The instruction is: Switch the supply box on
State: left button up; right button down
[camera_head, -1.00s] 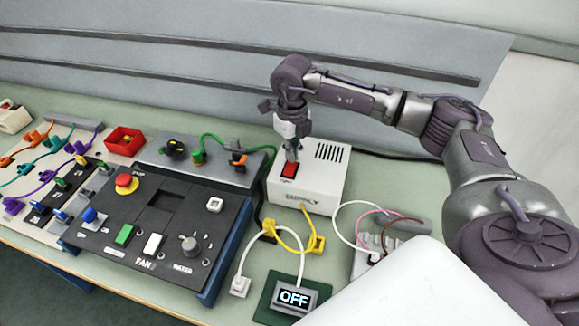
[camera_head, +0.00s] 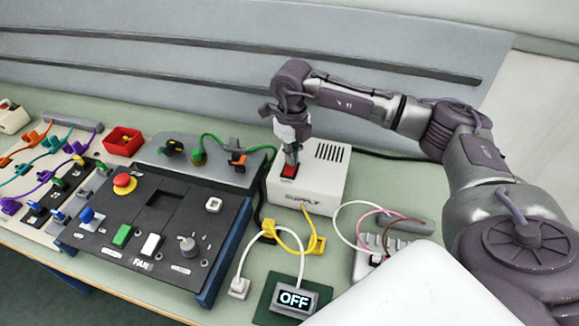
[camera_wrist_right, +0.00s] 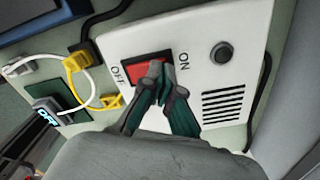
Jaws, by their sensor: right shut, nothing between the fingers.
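The supply box (camera_head: 325,190) is a white box with black vent slots, standing on the bench right of the black control panel. Its red rocker switch (camera_head: 288,171) is on the top face. In the right wrist view the red switch (camera_wrist_right: 143,70) lies between the printed words OFF and ON. My right gripper (camera_head: 290,160) is shut and empty, pointing down with its tips at the switch; in the wrist view the fingertips (camera_wrist_right: 161,70) cover its ON-side end. Whether they touch it is unclear. A small display (camera_head: 294,299) reads OFF. My left gripper is not in view.
The black control panel (camera_head: 150,215) with a red mushroom button stands left of the box. Yellow plugs (camera_head: 317,244) and white cable sit in front of it. A terminal block (camera_head: 368,262) with thin wires is at right. A red tray (camera_head: 123,141) lies farther left.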

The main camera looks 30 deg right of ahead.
jog(key=shift+f, duration=0.2)
jog(key=shift+r+p, duration=2.1)
jog(key=shift+r, duration=1.5)
jog(key=shift+f, duration=0.1)
